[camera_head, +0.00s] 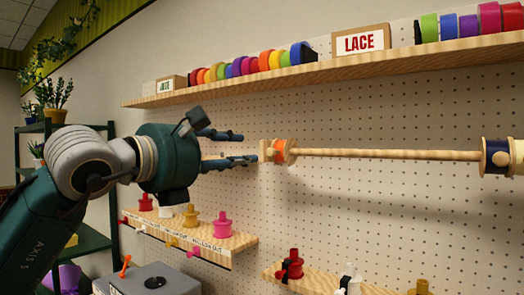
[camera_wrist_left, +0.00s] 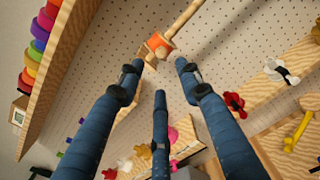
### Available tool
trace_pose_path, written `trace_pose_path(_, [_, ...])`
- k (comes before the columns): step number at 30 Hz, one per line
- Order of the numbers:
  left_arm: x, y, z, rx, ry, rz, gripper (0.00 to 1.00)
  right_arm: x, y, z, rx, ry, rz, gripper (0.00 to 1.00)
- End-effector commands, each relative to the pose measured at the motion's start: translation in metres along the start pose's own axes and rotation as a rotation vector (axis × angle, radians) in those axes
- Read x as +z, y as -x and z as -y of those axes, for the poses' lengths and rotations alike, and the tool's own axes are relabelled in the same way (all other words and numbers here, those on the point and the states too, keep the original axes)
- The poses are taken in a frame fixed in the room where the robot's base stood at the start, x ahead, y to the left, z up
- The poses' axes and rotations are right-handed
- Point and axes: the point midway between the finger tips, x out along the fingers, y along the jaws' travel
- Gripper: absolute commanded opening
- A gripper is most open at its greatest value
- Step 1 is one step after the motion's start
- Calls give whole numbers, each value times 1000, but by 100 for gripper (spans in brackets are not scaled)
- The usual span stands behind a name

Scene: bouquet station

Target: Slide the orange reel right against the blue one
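The orange reel (camera_head: 281,151) sits on a wooden rod (camera_head: 390,154) at its left end, beside the light wooden end piece (camera_head: 265,151). The blue reel (camera_head: 496,156) is far along the same rod at the right, with a wide gap of bare rod between them. My left gripper (camera_head: 236,150) is just left of the rod's end, fingers pointing right, open and empty. In the left wrist view the orange reel (camera_wrist_left: 161,41) shows ahead, beyond the spread fingertips (camera_wrist_left: 158,66). My right gripper is in neither view.
Below are small shelves with a pink spool (camera_head: 222,226) and a red spool (camera_head: 292,266). A pegboard (camera_head: 380,200) stands behind the rod. A dark rack with plants stands at the left.

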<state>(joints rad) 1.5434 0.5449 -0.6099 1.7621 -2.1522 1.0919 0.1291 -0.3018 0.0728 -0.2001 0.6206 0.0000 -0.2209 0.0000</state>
Motion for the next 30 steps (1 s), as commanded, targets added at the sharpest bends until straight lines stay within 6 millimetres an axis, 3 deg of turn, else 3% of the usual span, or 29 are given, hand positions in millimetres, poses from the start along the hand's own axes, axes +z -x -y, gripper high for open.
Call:
trace_pose_path(9, [4, -62, 1, -6, 4, -2, 36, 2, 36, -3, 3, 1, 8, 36])
trace_pose_path(15, [2, -86, 1, -4, 3, -1, 36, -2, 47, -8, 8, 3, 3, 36])
trace_pose_path(27, [0, -94, 2, -3, 2, 2, 36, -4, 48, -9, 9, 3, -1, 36])
trace_pose_path(30, [0, -94, 2, -3, 2, 2, 16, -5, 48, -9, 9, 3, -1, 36])
